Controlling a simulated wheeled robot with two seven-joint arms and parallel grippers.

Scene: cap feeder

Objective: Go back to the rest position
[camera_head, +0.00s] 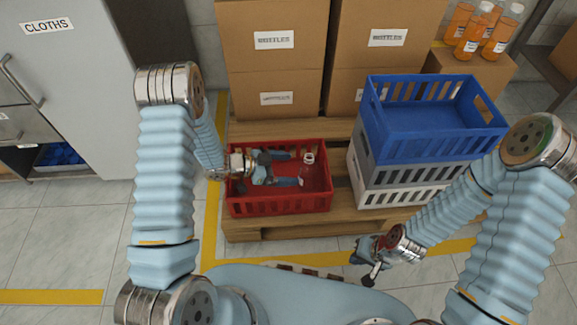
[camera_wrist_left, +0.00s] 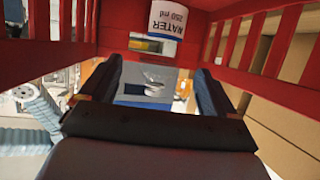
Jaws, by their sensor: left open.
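My left gripper (camera_head: 284,169) is inside the red crate (camera_head: 282,206), which stands on the wooden pallet. Its two dark fingers are apart, with nothing held between them; it also shows in the left wrist view (camera_wrist_left: 160,78). A container with a white label reading water 250 ml (camera_wrist_left: 168,20) is beyond the fingertips in that view. A small white round thing (camera_head: 308,158) lies near the crate's far right corner. My right gripper (camera_head: 367,262) is outside the crate, low and in front of the pallet; its jaw opening is unclear.
A blue crate (camera_head: 428,147) sits on grey and white crates right of the red one. Cardboard boxes (camera_head: 273,75) stand behind. Orange bottles (camera_head: 471,36) are at the upper right. A grey cabinet (camera_head: 85,80) is at the left. Floor left of the pallet is clear.

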